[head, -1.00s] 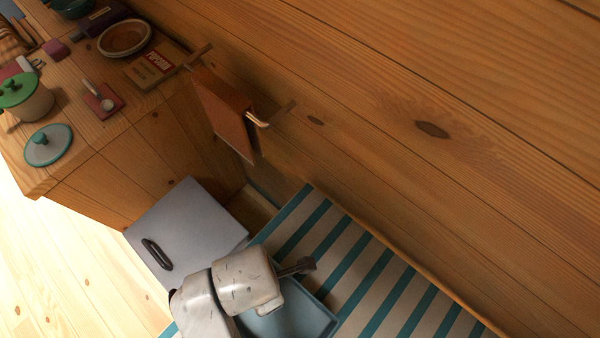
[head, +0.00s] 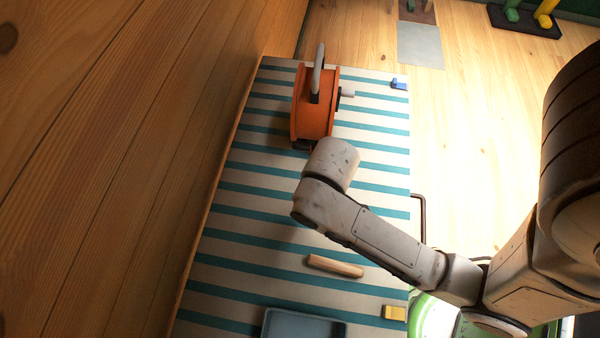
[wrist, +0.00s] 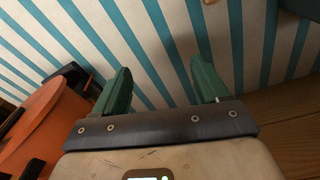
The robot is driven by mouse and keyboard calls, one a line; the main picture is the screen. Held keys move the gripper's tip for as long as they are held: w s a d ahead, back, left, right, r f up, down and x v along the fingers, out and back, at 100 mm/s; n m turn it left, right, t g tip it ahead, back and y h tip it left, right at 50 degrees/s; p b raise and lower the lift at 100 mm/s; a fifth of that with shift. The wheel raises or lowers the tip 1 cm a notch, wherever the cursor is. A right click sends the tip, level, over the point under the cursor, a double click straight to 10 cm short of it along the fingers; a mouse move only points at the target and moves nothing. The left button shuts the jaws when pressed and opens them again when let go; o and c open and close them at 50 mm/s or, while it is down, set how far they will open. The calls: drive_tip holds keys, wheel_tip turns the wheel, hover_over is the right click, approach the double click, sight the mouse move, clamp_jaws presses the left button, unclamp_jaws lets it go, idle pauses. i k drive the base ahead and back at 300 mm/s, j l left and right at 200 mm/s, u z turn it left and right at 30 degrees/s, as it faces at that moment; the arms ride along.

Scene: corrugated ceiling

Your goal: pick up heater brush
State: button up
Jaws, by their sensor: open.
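My gripper (wrist: 162,72) shows in the wrist view, its two green fingers spread apart and nothing between them, above the striped cloth (wrist: 150,30). In the head view my wrist hides most of the gripper, close to the near end of an orange reel (head: 314,115). The orange reel also shows at the left edge of the wrist view (wrist: 40,125), beside the left finger. I cannot pick out the heater brush for certain. A short wooden piece (head: 335,265) lies on the striped surface below my arm in the head view.
A blue-grey tray (head: 300,325) is at the bottom of the head view. A yellow block (head: 394,312) and a blue block (head: 398,84) lie near the right edge. A plank wall (head: 110,150) borders the left. Striped surface around the wooden piece is clear.

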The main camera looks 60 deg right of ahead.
sight(316, 261)
drive_tip(key=k+u, duration=0.1)
drive_tip(key=k, duration=1.15)
